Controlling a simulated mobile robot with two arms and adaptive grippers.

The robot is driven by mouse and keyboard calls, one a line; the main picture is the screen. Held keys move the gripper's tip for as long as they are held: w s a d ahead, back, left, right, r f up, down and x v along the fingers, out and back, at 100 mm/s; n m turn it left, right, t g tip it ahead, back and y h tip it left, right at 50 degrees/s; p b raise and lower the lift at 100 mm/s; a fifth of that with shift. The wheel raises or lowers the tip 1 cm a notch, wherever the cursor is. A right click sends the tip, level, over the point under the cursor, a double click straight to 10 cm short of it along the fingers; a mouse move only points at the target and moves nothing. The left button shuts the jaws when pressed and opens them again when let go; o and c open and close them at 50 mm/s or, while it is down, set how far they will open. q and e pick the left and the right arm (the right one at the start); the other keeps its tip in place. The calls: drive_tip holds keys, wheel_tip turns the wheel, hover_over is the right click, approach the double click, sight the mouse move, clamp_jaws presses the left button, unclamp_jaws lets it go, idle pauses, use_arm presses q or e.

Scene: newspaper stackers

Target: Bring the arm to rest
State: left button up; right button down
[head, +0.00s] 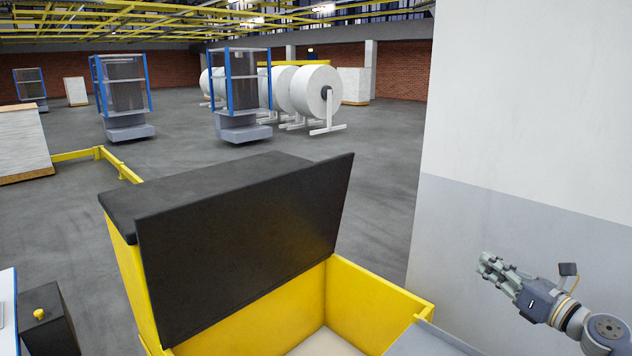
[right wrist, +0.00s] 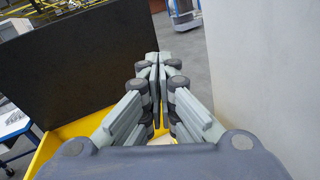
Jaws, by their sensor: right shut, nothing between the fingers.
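My right gripper (head: 490,268) is at the right of the head view, in front of the grey and white wall and to the right of the yellow bin. In the right wrist view its fingers (right wrist: 158,62) are together with nothing between them. The yellow bin (head: 372,300) stands open, its black lid (head: 245,250) tilted up. My right gripper is apart from the lid. My left gripper is not in view.
A pale wall (head: 530,120) stands close on the right. A yellow floor rail (head: 98,154), blue-framed stackers (head: 240,95) and large white paper rolls (head: 315,92) are farther back. A black box with a yellow knob (head: 42,325) is at lower left.

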drive_tip(key=s+d+m+t+h, duration=0.2)
drive_tip(key=d+m+h, duration=1.25)
drive_tip(key=m, duration=1.55)
drive_tip(key=s+d+f+m+g+y, duration=0.1)
drive_tip(key=s+f+m+g+y, duration=0.2)
drive_tip(key=f, duration=1.4)
drive_tip(key=s+f+m+g, duration=0.1)
drive_tip(key=s+f+g, duration=0.35)
drive_tip(key=f, duration=1.15)
drive_tip(key=s+a+f+m+g+y, duration=0.15)
drive_tip(key=s+a+f, duration=0.35)
drive_tip(key=s+f, duration=0.6)
drive_tip(key=s+a+f+g, duration=0.3)
drive_tip(key=s+a+f, duration=0.3)
drive_tip(key=s+f, duration=0.5)
drive_tip(key=s+a+f+g, duration=0.1)
drive_tip(key=s+a+f, duration=0.4)
drive_tip(key=s, duration=0.4)
drive_tip(key=s+a+f+g+y+b, duration=0.1)
drive_tip(key=s+a+f+g, duration=0.1)
drive_tip(key=s+a+f, duration=0.4)
drive_tip(key=s+a+f+g+y+b, duration=0.1)
drive_tip(key=s+a+f, duration=0.5)
drive_tip(key=s, duration=0.7)
drive_tip(key=shift+s+a+f+m+g, duration=0.25)
drive_tip(key=shift+a+m+g, duration=0.35)
drive_tip(key=shift+a, duration=0.5)
